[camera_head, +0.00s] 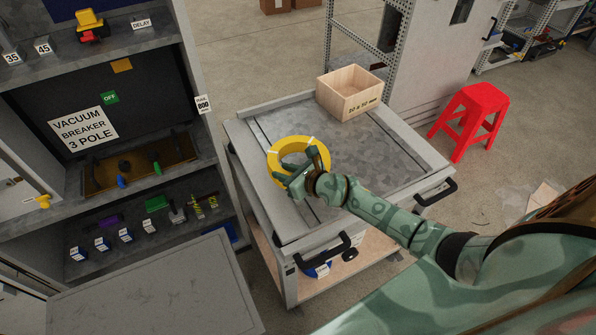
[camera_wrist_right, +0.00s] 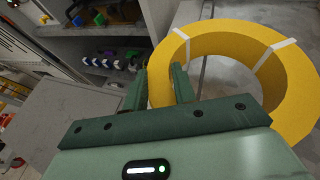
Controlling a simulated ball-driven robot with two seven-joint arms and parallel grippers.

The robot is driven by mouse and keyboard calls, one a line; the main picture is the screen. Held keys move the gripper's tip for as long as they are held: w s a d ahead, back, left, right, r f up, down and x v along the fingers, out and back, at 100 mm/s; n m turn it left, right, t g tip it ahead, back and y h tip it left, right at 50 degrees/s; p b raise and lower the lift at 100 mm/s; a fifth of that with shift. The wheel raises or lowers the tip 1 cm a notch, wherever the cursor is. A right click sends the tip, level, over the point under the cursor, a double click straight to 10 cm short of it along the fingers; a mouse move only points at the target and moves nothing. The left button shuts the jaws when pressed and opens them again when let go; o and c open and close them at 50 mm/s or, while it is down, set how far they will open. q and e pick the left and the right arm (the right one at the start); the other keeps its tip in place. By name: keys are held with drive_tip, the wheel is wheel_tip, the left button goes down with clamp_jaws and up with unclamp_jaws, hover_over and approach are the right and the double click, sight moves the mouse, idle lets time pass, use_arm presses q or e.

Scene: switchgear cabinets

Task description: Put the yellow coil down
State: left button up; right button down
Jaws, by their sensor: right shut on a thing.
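The yellow coil (camera_head: 286,146) is a thick ring with pale bands, at the left part of the grey metal cart top (camera_head: 380,160) in the head view. My right gripper (camera_head: 290,178) is shut on the near-left side of its rim. In the right wrist view the coil (camera_wrist_right: 290,88) fills the right side, and the fingers of my right gripper (camera_wrist_right: 162,88) sit on either side of its wall. I cannot tell whether the coil touches the cart top or hangs just above it. My left gripper is not in view.
A wooden box (camera_head: 349,92) stands at the cart's far corner. The cart top's middle and right are clear. A switchgear cabinet (camera_head: 100,120) with an open grey panel (camera_head: 155,290) is at the left. A red stool (camera_head: 470,118) stands right of the cart.

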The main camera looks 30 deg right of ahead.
drive_tip(key=shift+w+a+f+b, duration=0.3)
drive_tip(key=shift+w+f+b, duration=0.1)
drive_tip(key=shift+w+f, duration=0.15)
drive_tip(key=f+b, duration=0.3)
drive_tip(key=shift+w+f, duration=0.2)
drive_tip(key=shift+f, duration=0.05)
drive_tip(key=shift+a+r, duration=0.1)
drive_tip(key=shift+r, duration=0.05)
drive_tip(key=c, duration=1.1)
unclamp_jaws()
drive_tip(key=shift+s+f, duration=0.2)
drive_tip(key=shift+c, duration=0.2)
drive_tip(key=shift+r, duration=0.15)
drive_tip(key=shift+s+r+p, duration=0.15)
drive_tip(key=shift+s+p, duration=0.15)
drive_tip(key=shift+p, duration=0.15)
drive_tip(key=p+v, duration=0.4)
drive_tip(key=v, duration=0.7)
drive_tip(key=shift+s, duration=0.2)
